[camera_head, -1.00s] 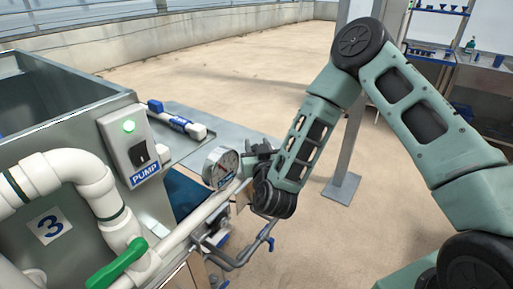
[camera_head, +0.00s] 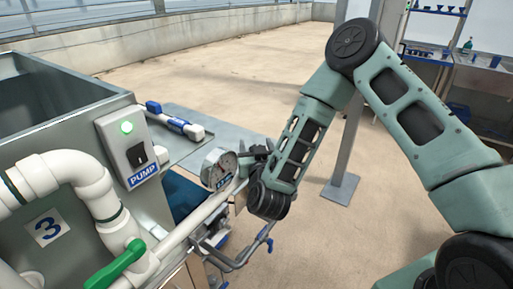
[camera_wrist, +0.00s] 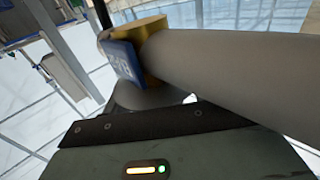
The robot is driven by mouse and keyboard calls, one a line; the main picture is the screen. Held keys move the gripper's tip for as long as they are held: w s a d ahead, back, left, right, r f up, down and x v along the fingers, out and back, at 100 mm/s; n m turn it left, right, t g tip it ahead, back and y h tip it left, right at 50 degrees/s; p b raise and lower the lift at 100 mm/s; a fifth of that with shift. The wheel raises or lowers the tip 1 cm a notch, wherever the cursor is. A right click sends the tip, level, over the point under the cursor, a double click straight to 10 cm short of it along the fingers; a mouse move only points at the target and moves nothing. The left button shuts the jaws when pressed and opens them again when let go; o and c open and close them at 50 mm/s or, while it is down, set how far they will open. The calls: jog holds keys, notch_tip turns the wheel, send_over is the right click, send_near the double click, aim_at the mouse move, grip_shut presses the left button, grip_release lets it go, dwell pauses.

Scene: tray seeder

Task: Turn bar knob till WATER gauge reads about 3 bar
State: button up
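The round white-faced gauge (camera_head: 219,168) stands on the pale pipe beside the tank in the head view, with a small blue tag at its lower edge. Its needle is too small to read. My gripper (camera_head: 249,162) is right beside the gauge, on its right, mostly hidden by my wrist. In the wrist view a thick grey pipe (camera_wrist: 240,75) crosses close in front, with a brass collar (camera_wrist: 150,30) and a blue label (camera_wrist: 123,65), its lettering unclear. I cannot make out the bar knob or whether my fingers are closed on it.
The PUMP switch box (camera_head: 127,147) has a lit green lamp. A green-handled valve (camera_head: 116,264) sits on the white piping at lower left. A blue-handled pipe (camera_head: 262,238) lies below my wrist. A metal post (camera_head: 347,150) stands behind my arm.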

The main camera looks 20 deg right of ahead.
jog(key=v, duration=1.7)
jog(key=shift+s, duration=0.2)
